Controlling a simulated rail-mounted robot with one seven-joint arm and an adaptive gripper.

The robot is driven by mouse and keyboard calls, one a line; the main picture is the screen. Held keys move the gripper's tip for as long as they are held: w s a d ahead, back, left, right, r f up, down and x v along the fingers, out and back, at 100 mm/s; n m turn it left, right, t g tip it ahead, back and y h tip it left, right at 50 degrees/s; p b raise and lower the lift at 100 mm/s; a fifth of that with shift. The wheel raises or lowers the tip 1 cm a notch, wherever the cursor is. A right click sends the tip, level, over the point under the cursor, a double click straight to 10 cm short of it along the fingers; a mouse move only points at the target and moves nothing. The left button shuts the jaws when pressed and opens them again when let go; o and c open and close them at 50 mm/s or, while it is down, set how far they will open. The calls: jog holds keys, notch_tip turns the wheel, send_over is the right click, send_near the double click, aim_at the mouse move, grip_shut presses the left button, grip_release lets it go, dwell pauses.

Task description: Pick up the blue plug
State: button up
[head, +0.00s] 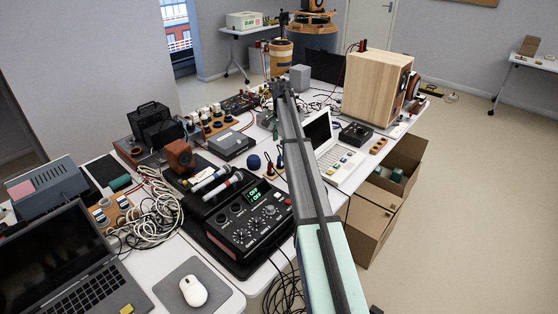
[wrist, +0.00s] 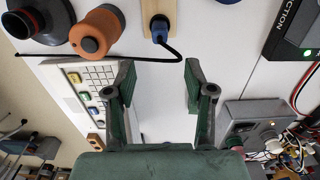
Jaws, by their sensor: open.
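The blue plug (wrist: 159,30) shows at the top middle of the wrist view. It sits on a light wooden strip (wrist: 150,8), and a black cable runs from it to the right and down. My gripper (wrist: 158,80) is open and empty. The plug lies beyond its fingertips, roughly in line with the gap between them and apart from both. I cannot make out the plug there.
In the wrist view, an orange-and-grey round part (wrist: 96,33) and a keyboard device (wrist: 88,85) are left; a dark box (wrist: 297,32) and a grey box with wires (wrist: 250,118) are right. In the head view a wooden speaker (head: 373,88) stands right of my gripper.

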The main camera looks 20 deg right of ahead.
aim_at(280, 156)
notch_tip(280, 156, down, 5)
jog(key=shift+f+p, duration=0.2)
jog(key=shift+p, duration=0.3)
jog(key=shift+s+a+f+p, duration=0.15)
jog(key=shift+f+p, duration=0.3)
jog(key=shift+f, duration=0.3)
jog(key=shift+a+f+p, duration=0.1)
jog(key=shift+f+p, duration=0.45)
jog(key=shift+f, duration=1.4)
grip_shut()
